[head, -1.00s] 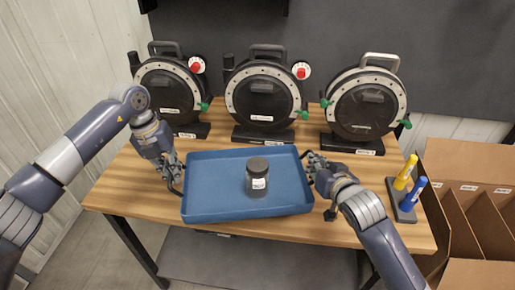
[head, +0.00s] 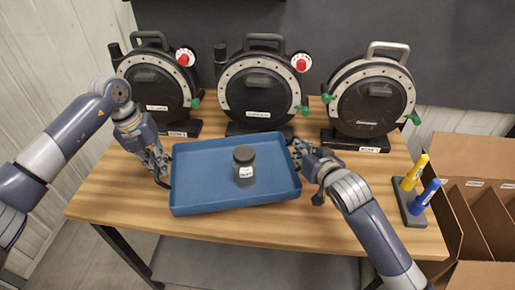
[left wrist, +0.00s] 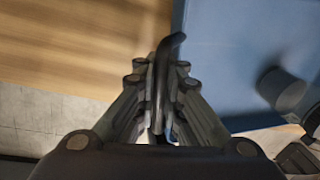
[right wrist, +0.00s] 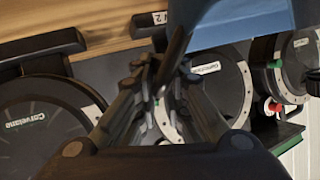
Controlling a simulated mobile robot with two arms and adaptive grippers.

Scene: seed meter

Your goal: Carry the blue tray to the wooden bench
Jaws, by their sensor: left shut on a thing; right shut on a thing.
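The blue tray (head: 205,190) is over the front-middle of the wooden bench (head: 345,215). I cannot tell whether it touches the wood. A dark lidded jar (head: 244,165) with a white label stands upright in it, right of its middle. My left gripper (head: 160,170) is shut on the dark handle at the tray's left end; the left wrist view shows the handle (left wrist: 170,50) between the fingers. My right gripper (head: 303,155) is shut at the right end, where the right wrist view shows a dark handle (right wrist: 178,48) between the fingers. The tray looks about level.
Three round black seed meters (head: 158,80), (head: 260,92), (head: 371,98) stand along the back of the bench. A stand with a yellow marker (head: 415,171) and a blue marker (head: 425,197) is at the right edge. Cardboard bins (head: 480,165) are further right. Bare wood lies right of the tray.

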